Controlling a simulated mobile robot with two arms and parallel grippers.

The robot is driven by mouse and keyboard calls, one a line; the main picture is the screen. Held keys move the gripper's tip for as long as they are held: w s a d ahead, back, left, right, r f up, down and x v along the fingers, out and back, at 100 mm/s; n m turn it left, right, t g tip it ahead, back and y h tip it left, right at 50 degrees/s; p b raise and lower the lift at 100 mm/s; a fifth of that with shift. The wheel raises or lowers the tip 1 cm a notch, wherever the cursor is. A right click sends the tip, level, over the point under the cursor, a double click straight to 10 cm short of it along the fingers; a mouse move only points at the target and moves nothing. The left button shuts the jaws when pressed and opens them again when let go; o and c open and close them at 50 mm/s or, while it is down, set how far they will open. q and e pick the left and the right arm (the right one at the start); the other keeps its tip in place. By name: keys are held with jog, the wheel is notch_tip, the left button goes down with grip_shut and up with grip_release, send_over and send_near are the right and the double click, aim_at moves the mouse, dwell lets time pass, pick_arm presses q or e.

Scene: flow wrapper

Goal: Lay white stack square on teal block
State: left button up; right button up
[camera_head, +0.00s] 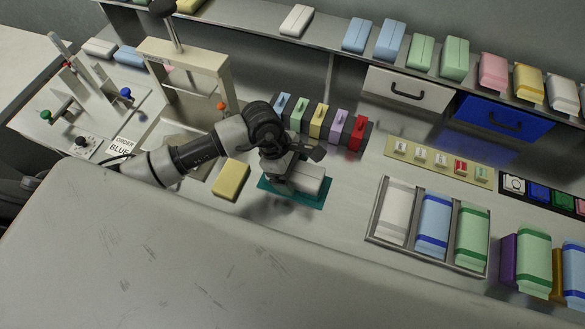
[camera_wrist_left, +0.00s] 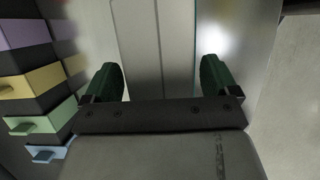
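The white stack (camera_head: 309,179) is a pale block with a lengthwise seam, below my left gripper (camera_head: 289,181). It lies over the flat teal block (camera_head: 312,203), whose teal edges show around it; whether it touches the block or hangs just above cannot be told. My right gripper is not in view.
A yellow block (camera_head: 231,180) lies just left of the teal block. Coloured dispensers (camera_head: 318,122) stand behind the gripper. A metal tray (camera_head: 368,238) with white, blue and green packs is to the right. The bench between teal block and tray is clear.

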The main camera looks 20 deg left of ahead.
pick_arm(q)
jog(key=b+v, duration=0.2)
jog(key=v, duration=0.7)
jog(key=shift+a+r, duration=0.25)
jog(key=shift+r, duration=0.1)
jog(key=shift+a+r, duration=0.15)
jog(key=shift+r, duration=0.35)
